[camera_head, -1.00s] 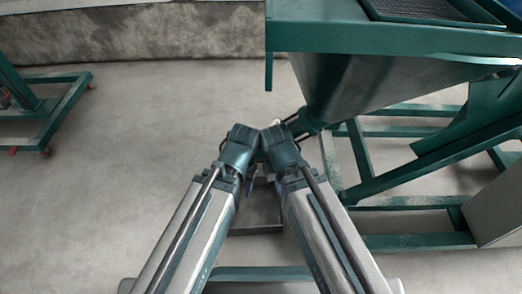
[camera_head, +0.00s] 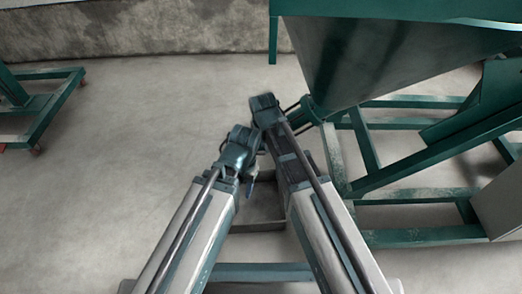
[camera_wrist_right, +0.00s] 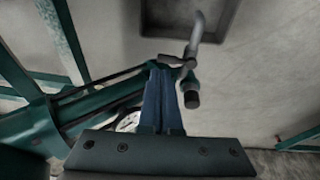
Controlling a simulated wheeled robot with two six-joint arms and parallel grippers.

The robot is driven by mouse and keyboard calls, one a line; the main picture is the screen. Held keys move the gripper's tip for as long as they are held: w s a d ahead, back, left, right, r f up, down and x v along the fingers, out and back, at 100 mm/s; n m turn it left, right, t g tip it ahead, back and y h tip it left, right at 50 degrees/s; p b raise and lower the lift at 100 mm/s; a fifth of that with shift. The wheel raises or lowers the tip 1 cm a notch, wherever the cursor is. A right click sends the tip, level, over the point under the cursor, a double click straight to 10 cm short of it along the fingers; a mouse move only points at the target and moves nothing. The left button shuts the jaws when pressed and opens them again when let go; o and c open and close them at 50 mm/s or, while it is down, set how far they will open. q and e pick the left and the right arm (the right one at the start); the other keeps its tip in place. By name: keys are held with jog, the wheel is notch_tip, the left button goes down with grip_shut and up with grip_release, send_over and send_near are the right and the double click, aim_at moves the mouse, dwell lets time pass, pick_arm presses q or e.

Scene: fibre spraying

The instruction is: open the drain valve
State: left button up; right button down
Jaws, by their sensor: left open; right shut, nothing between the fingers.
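The drain valve shows in the right wrist view as a small dark lever handle (camera_wrist_right: 176,61) on a pipe fitting, with a bent grey spout (camera_wrist_right: 197,36) beside it. My right gripper (camera_wrist_right: 160,68) is shut and empty, its blue fingers pointing at the lever; the tips look very close to it, but I cannot tell if they touch. In the head view my right arm hides its own fingers and the valve. My left gripper (camera_head: 250,178) hangs below the left wrist in the head view. It is small and partly hidden; it is open.
A grey hopper (camera_head: 370,60) on a green frame (camera_head: 370,150) stands at the right. A shallow dark tray (camera_head: 262,210) lies on the floor between my arms, and under the spout in the right wrist view (camera_wrist_right: 160,15). Open floor lies to the left, before another green frame (camera_head: 45,105).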

pick_arm(q)
jog(key=shift+f+b, duration=0.3)
jog(key=shift+f, duration=0.4)
pick_arm(e)
jog(key=shift+m+t, duration=0.3)
jog(key=shift+m, duration=0.1)
jog(key=w, duration=0.2)
jog(key=w+a+f, duration=0.1)
jog(key=w, duration=0.1)
pick_arm(q)
jog(key=shift+f, duration=0.1)
pick_arm(e)
jog(key=shift+f, duration=0.1)
pick_arm(q)
notch_tip(320, 180, down, 9)
jog(key=b, duration=0.9)
jog(key=shift+f, duration=0.2)
pick_arm(e)
jog(key=x, duration=1)
pick_arm(q)
jog(key=shift+w+a, duration=0.1)
jog(key=shift+a, duration=0.05)
pick_arm(e)
jog(key=shift+s, duration=0.15)
pick_arm(q)
jog(key=shift+a, duration=0.3)
pick_arm(e)
jog(key=shift+s+m, duration=0.15)
jog(key=shift+m, duration=0.25)
